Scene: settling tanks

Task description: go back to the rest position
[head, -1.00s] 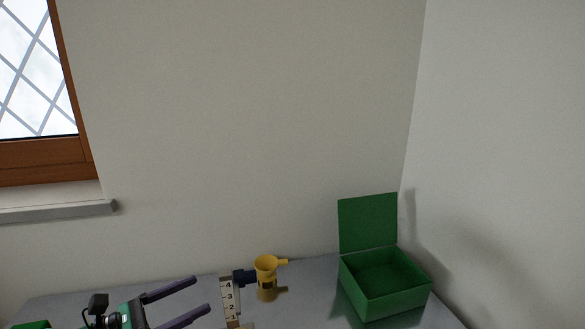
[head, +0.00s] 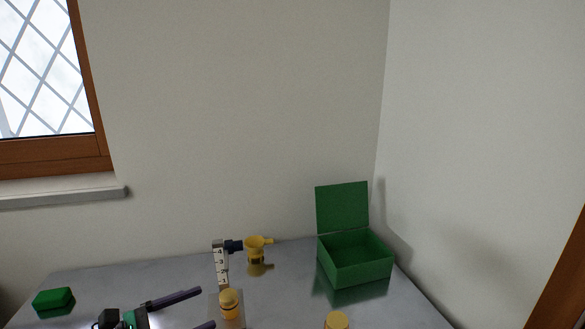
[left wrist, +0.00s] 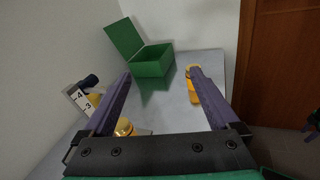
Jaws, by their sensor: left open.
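My left gripper (head: 208,308) comes in at the bottom left of the head view. Its two dark fingers are apart with nothing between them. In the left wrist view the open fingers (left wrist: 158,82) frame the grey table top, with the green box beyond them.
An open green box (head: 358,262) stands at the table's back right. A yellow funnel-topped piece (head: 256,250) stands beside a numbered scale (head: 220,262). A yellow-capped jar (head: 229,302) and another yellow cap (head: 337,321) are nearer. A green block (head: 54,298) lies far left on the grey table (head: 290,290).

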